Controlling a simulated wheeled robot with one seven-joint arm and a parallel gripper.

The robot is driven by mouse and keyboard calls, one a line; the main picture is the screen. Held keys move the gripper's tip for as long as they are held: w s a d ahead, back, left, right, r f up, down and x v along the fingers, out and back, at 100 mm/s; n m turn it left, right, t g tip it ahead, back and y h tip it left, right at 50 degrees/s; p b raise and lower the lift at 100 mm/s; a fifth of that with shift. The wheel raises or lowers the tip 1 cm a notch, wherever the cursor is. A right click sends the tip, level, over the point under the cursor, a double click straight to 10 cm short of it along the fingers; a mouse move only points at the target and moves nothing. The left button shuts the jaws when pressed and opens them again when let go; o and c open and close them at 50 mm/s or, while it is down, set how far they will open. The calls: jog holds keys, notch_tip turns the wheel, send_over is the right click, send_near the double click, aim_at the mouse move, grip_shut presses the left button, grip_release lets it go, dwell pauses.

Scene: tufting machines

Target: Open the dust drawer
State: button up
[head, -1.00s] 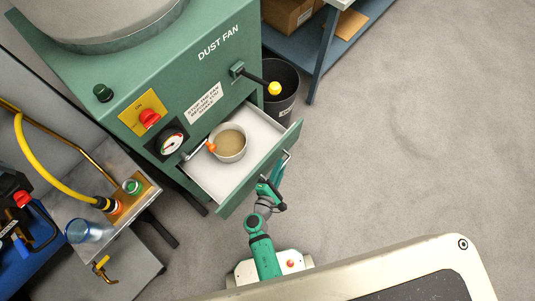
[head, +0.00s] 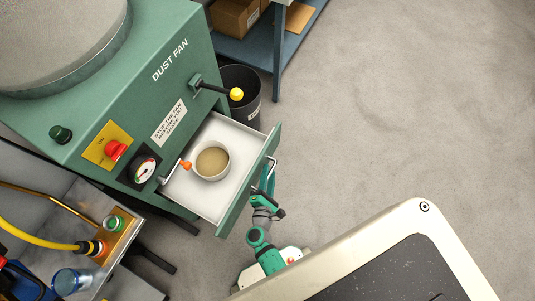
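The dust drawer (head: 208,198) is pulled out from the front of the green dust fan cabinet (head: 75,140). Its white inside shows, with a round white tub of tan dust (head: 212,161) standing in it. The drawer's green front (head: 246,184) carries a metal bar handle (head: 271,164) on its outer face. My gripper (head: 268,182) is at this handle, at the outer side of the drawer front. The fingers are small and partly hidden, so I cannot tell whether they are closed around the bar.
A crank with an orange knob (head: 186,165) reaches over the drawer's left side. A blue shelf (head: 262,48) stands at the top. Floor to the right is clear.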

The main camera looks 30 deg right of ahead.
jog(key=shift+s+d, duration=0.1)
jog(key=shift+s, duration=0.05)
jog(key=shift+s+a+r, duration=0.1)
jog(key=shift+s+a, duration=0.2)
jog(key=shift+a, duration=0.1)
jog(key=v, duration=0.9)
jog(key=shift+s, duration=0.35)
jog(key=shift+a+r, duration=0.15)
jog(key=shift+s, duration=0.15)
